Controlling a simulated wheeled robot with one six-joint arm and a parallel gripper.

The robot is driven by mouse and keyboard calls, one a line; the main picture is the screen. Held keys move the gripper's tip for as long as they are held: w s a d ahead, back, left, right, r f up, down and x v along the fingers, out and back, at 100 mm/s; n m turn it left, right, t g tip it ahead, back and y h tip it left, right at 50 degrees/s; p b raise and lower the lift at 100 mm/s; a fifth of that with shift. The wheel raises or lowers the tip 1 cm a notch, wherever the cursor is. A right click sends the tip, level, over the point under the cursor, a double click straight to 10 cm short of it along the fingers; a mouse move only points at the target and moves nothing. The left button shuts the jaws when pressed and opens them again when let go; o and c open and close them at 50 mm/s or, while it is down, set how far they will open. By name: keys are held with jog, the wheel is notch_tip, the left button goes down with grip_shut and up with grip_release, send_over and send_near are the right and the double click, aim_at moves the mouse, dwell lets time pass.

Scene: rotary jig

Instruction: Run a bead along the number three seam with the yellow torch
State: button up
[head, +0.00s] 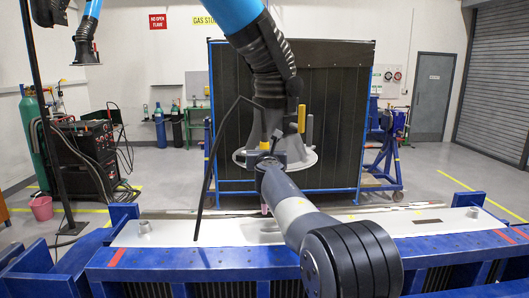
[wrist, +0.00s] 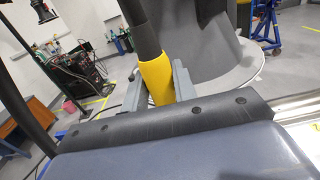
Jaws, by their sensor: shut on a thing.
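My gripper (head: 265,163) is at the centre of the head view, above the pale plate, with its fingers closed around the yellow torch (head: 264,146). In the wrist view, the torch's yellow sleeve (wrist: 156,78) sits between the two grey fingers of my gripper (wrist: 158,90), with a dark tube rising out of it. Below my gripper a small pinkish tip shows above the plate; I cannot tell if it touches. The pale plate (head: 190,232) lies along the blue jig (head: 180,258). I cannot make out seam numbers, and my arm hides part of the plate.
A grey conical hood (head: 292,150) with a wide rim hangs close behind my gripper. A thin black rod or hose (head: 207,165) slants down to the plate on the left. A dark panelled screen (head: 335,120) stands behind. A welding machine (head: 85,155) and pink bucket (head: 41,207) are at left.

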jog(key=shift+s, duration=0.1)
jog(key=shift+f+b, duration=0.2)
jog(key=shift+b, duration=0.25)
notch_tip(320, 180, down, 3)
jog(key=b, duration=0.3)
jog(key=shift+f, duration=0.1)
jog(key=shift+d+r, duration=0.2)
jog(key=shift+d, duration=0.1)
jog(key=shift+d+f+b, duration=0.35)
jog(key=shift+d+b, duration=0.05)
jog(key=shift+d, duration=1.25)
jog(key=shift+d+f+b, duration=0.35)
jog(key=shift+d+b, duration=0.05)
jog(key=shift+d, duration=1.3)
jog(key=shift+d+f+b, duration=0.35)
jog(key=shift+d+b, duration=0.05)
jog(key=shift+d, duration=1.25)
jog(key=shift+f+b, duration=0.65)
jog(key=shift+b, duration=0.05)
jog(key=shift+r, duration=0.15)
jog(key=shift+a, duration=1.4)
